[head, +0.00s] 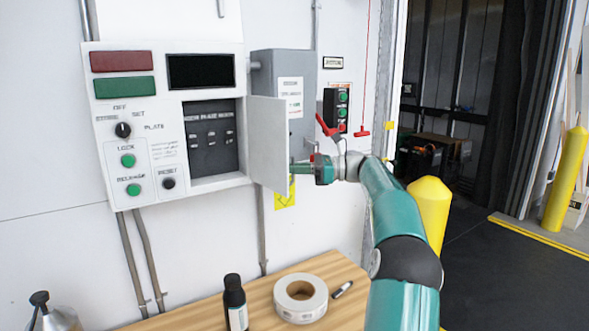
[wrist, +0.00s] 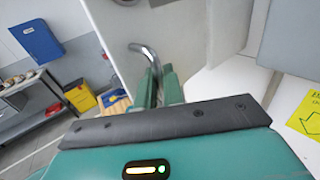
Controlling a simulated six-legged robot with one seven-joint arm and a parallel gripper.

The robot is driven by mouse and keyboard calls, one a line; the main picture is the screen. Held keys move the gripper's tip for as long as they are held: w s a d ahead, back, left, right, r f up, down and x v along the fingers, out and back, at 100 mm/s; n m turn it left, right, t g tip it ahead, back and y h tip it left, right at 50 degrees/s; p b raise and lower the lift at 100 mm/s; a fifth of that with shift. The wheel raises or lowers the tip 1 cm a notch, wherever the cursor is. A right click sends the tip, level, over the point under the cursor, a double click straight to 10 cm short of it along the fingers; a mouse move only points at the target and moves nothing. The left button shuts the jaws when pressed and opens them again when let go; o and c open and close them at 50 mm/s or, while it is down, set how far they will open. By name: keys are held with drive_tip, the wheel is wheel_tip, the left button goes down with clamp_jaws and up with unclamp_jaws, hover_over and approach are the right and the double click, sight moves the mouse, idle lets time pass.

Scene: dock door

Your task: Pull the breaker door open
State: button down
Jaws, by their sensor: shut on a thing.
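The breaker door (head: 266,145) is a light grey panel hinged at the right of the breaker recess (head: 212,138). It stands swung out from the control box (head: 160,60), and the dark breaker rows inside are visible. In the wrist view the door (wrist: 185,35) fills the upper middle, with a curved metal handle (wrist: 146,52) on it. My gripper (head: 296,170) is at the door's outer face, low on its right side in the head view. In the wrist view my gripper (wrist: 160,82) is shut on the handle; the grip point is partly hidden by the fingers.
A wooden table (head: 270,285) below holds a tape roll (head: 300,298), a dark bottle (head: 235,300) and a marker (head: 342,290). A grey box (head: 283,68) and a red-handled switch (head: 328,128) are on the wall nearby. A yellow bollard (head: 430,200) stands right of my arm.

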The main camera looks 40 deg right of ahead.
drive_tip(key=shift+w+a+f, duration=0.1)
drive_tip(key=shift+w+f, duration=0.05)
drive_tip(key=shift+f, duration=0.2)
drive_tip(key=c, duration=1.9)
unclamp_jaws()
drive_tip(key=o, duration=0.3)
drive_tip(key=shift+w, duration=0.2)
drive_tip(key=shift+o, duration=0.4)
drive_tip(key=shift+s+r, duration=0.2)
drive_tip(key=shift+s, duration=0.2)
drive_tip(key=shift+w+f, duration=0.1)
drive_tip(key=shift+w, duration=0.1)
drive_tip(key=v, duration=1.4)
drive_tip(key=shift+s+r, duration=0.2)
